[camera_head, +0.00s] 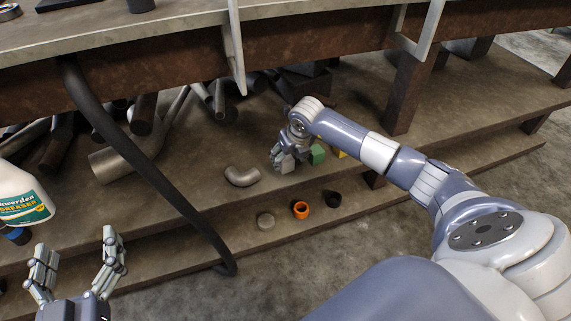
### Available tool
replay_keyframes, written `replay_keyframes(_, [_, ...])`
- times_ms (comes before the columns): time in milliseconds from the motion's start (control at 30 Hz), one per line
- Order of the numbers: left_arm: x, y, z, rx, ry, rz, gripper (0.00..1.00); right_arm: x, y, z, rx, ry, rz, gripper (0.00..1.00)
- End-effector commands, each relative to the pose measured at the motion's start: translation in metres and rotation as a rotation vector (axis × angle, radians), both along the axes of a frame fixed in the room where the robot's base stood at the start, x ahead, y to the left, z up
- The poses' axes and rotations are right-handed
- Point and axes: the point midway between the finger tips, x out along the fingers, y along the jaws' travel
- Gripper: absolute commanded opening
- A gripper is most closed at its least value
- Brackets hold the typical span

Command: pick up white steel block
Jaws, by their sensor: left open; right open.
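A small pale grey block (287,164), which looks like the white steel block, sits on the lower shelf (215,190). My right gripper (279,157) points down right at this block, and its fingers partly cover it. That gripper is open; I cannot tell whether its fingers touch the block. My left gripper (76,252) is open and empty at the bottom left, far from the block.
A green block (317,155) and a yellow block (340,153) sit just right of the pale one. A bent pipe elbow (242,177) lies to its left. An orange ring (300,210) and a dark ring (333,199) are on the lower step. A cleaner bottle (22,200) stands at left.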

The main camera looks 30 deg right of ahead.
Motion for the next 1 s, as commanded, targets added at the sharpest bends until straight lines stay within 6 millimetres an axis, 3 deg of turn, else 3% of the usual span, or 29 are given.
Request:
replay_keyframes(400, [-0.008,-0.006,0.061,-0.084,-0.315,-0.019,0.81,0.016,0.0,-0.03,0.0,0.0,0.0,0.61])
replay_keyframes(800, [-0.012,-0.007,0.073,-0.1,-0.373,-0.022,0.81,0.018,-0.001,-0.034,0.0,-0.001,0.0,0.61])
replay_keyframes(833, [-0.012,-0.007,0.073,-0.1,-0.372,-0.022,0.81,0.018,-0.001,-0.034,0.0,-0.001,0.0,0.59])
replay_keyframes(1000, [-0.012,-0.007,0.073,-0.1,-0.372,-0.022,0.81,0.018,-0.001,-0.034,0.0,0.0,0.0,0.2])
